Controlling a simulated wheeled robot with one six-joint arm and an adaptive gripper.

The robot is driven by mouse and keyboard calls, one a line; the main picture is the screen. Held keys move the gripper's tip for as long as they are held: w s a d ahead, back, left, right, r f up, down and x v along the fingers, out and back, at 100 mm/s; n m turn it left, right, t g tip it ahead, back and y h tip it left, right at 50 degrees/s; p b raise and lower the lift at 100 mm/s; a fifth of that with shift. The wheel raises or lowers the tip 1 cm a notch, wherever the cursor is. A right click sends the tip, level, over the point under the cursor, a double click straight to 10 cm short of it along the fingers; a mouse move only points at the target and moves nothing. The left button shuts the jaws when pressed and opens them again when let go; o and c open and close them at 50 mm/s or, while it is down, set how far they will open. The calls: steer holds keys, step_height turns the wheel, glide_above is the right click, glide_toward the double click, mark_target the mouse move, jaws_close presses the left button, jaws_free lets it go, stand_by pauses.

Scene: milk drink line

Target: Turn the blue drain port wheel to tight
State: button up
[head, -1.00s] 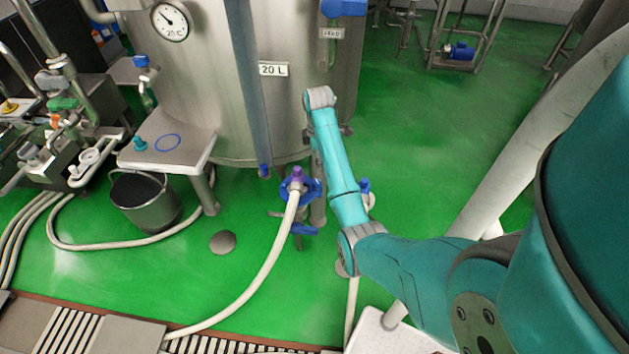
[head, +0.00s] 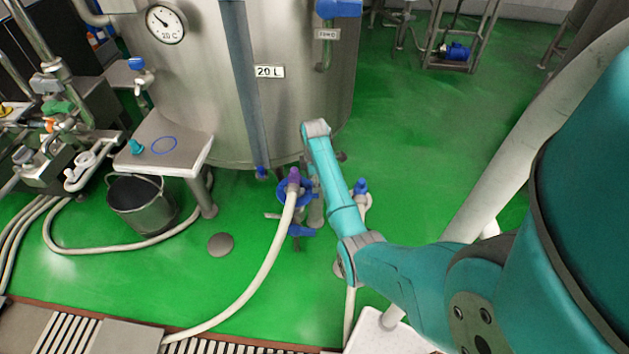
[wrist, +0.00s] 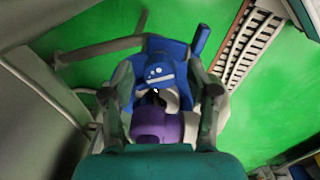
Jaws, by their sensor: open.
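The blue drain port wheel (head: 282,192) is low at the front of the steel tank, around a purple fitting (head: 294,176) at the end of a pale hose. In the wrist view, blue parts with white marks (wrist: 163,68) lie between my gripper's fingers, with the purple fitting (wrist: 158,126) nearer the camera. My gripper (wrist: 166,80) is open, one finger on each side. Contact with the blue parts cannot be told. In the head view my forearm stands just right of the wheel and the gripper's fingers are not clearly visible.
The pale hose (head: 262,272) curves down to the floor drain grate. A blue-handled valve (head: 301,230) sits just below the wheel. A low steel table (head: 185,160) and a bucket (head: 142,207) stand left.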

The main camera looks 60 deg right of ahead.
jaws_close()
steer(key=shift+m, duration=0.3)
steer(key=m, duration=0.4)
steer(key=shift+m, duration=0.4)
steer(key=m, duration=1.2)
steer(key=shift+a+m, duration=0.1)
steer(key=shift+m, duration=0.2)
steer(key=m, duration=0.5)
steer(key=shift+m, duration=0.6)
